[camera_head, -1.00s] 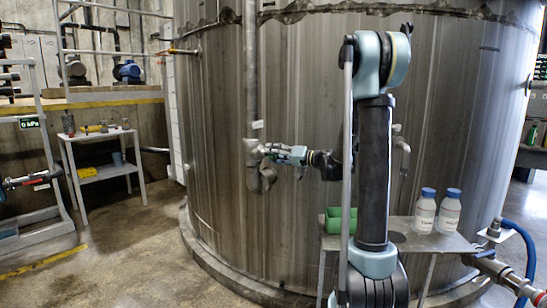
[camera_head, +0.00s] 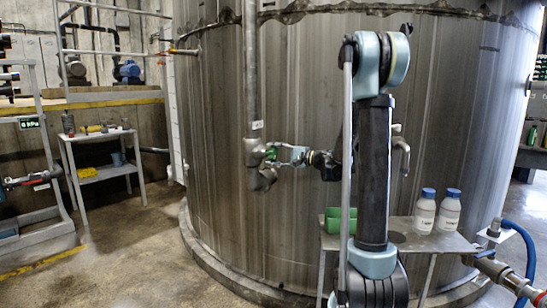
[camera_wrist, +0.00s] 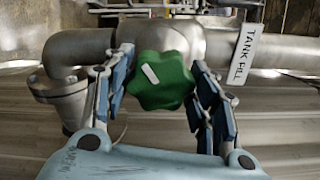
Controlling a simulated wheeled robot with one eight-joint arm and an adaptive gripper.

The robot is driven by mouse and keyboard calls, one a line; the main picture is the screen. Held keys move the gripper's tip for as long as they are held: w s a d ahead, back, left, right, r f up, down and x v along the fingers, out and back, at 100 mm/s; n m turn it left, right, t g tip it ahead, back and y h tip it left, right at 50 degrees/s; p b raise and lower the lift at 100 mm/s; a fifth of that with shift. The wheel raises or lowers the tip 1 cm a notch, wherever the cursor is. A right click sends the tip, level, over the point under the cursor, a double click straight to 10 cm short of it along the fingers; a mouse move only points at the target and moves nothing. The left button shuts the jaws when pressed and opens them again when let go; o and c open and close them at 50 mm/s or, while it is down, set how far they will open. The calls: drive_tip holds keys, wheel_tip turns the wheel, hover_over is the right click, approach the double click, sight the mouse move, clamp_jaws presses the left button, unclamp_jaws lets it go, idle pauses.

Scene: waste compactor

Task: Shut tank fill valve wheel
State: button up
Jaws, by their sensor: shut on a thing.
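The green tank fill valve wheel (camera_wrist: 165,92) is a lobed knob with a white mark on its face, in the middle of the wrist view. A white "TANK FILL" tag (camera_wrist: 243,54) hangs just right of it. My gripper (camera_wrist: 163,62) is shut on the wheel, with one blue-padded finger on each side. In the head view, my gripper (camera_head: 276,155) is at the valve on the vertical pipe (camera_head: 251,70), and a bit of the green wheel (camera_head: 271,153) shows between its fingers. The valve body behind the wheel is partly hidden.
The large metal tank (camera_head: 215,150) stands close behind the pipe. A metal table (camera_head: 440,242) at right bears a green bin (camera_head: 333,222) and two blue-capped bottles (camera_head: 425,212). A side table (camera_head: 100,134) stands at left. Floor is clear at lower left.

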drive_tip(key=m, duration=0.6)
drive_tip(key=shift+d+f+m, duration=0.1)
drive_tip(key=shift+m, duration=0.2)
drive_tip(key=m, duration=1.2)
drive_tip(key=shift+w+m, duration=0.1)
drive_tip(key=shift+m, duration=0.3)
drive_tip(key=m, duration=0.5)
drive_tip(key=o, duration=1.1)
drive_tip(key=shift+c, duration=0.2)
